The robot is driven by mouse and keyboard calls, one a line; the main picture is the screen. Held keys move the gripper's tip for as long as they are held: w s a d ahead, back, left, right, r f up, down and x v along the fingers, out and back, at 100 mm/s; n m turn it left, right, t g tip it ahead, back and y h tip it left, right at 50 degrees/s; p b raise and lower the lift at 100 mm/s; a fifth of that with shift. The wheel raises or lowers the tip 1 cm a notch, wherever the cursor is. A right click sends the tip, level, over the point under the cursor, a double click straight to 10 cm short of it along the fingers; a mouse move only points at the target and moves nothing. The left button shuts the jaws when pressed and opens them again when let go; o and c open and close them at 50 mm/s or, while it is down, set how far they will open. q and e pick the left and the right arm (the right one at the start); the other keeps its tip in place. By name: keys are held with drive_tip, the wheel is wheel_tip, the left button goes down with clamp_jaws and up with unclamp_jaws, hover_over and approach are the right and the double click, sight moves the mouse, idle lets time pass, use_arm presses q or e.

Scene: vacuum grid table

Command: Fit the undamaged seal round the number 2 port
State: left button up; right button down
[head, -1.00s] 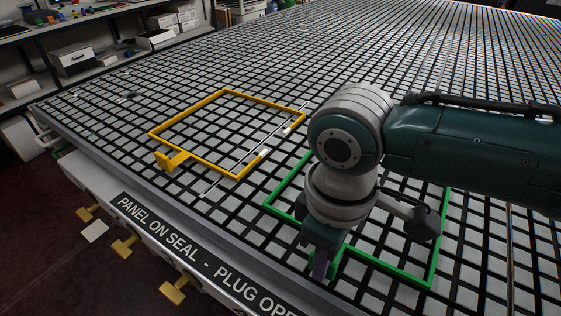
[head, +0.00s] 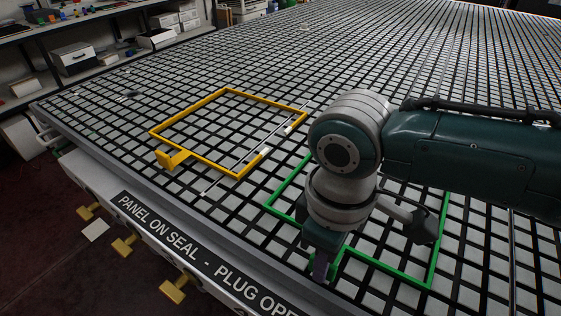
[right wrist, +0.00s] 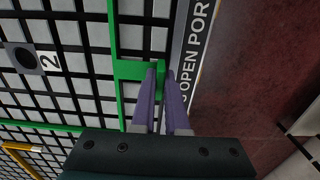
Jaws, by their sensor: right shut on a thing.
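A green square seal (head: 390,271) lies at or just above the grid near the table's front edge, with no break in its visible parts. My right gripper (head: 320,266) is shut on its green tab (right wrist: 129,70), purple fingers either side in the right wrist view. There, the dark round number 2 port (right wrist: 27,58) shows inside the seal's outline (right wrist: 114,30). My arm hides the port in the head view. I cannot tell whether the seal touches the grid. A yellow square seal (head: 187,117) lies to the left, with a gap in its right side. My left gripper is out of view.
The black-and-white grid table (head: 400,60) is largely clear beyond the seals. A lettered strip (head: 190,245) runs along its front edge, with yellow handles (head: 173,291) below. A thin rod (head: 225,178) lies by the yellow seal's gap. Shelves (head: 110,62) stand at back left.

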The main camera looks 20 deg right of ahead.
drive_tip(key=shift+f, duration=0.25)
idle(0.4)
drive_tip(key=c, duration=0.8)
unclamp_jaws()
drive_tip(key=shift+c, duration=0.2)
drive_tip(key=shift+r, duration=0.1)
